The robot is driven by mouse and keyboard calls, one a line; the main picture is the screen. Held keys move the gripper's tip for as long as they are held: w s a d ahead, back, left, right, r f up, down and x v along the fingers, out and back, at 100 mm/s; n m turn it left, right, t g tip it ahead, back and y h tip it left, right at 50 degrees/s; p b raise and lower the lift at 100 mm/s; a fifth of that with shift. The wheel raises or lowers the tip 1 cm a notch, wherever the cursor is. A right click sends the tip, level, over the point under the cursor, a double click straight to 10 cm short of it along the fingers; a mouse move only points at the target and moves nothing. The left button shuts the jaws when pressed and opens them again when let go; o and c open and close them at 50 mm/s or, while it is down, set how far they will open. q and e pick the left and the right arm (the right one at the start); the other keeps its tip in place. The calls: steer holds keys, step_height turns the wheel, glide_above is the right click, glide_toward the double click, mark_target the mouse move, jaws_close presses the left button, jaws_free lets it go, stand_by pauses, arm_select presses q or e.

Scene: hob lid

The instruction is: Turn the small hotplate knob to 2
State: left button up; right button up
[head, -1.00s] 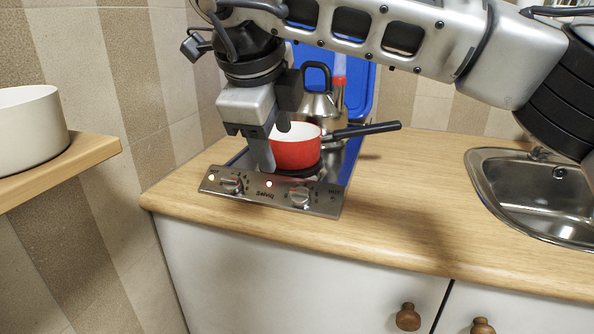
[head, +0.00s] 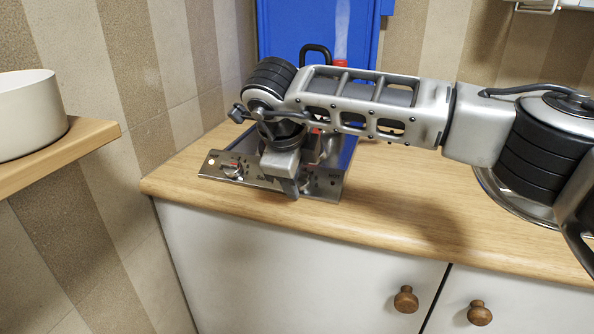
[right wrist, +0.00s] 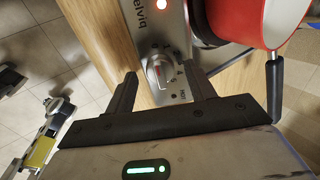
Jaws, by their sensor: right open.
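The hotplate's metal control panel (head: 213,165) lies along the worktop's front left, with a glowing light at its left end. Its left knob (head: 233,170) is in plain view. My right gripper (head: 296,187) is over the panel's right part and partly hides the right knob. My left gripper is not in view.
A red pot (right wrist: 250,20) stands close behind the panel; my right arm mostly hides it in the head view. The blue lid (head: 290,25) stands upright behind. The worktop (head: 400,220) is clear at front right.

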steer(key=shift+w+f, duration=0.15)
steer(key=shift+f, duration=0.05)
steer(key=c, duration=1)
steer(key=shift+o, duration=0.2)
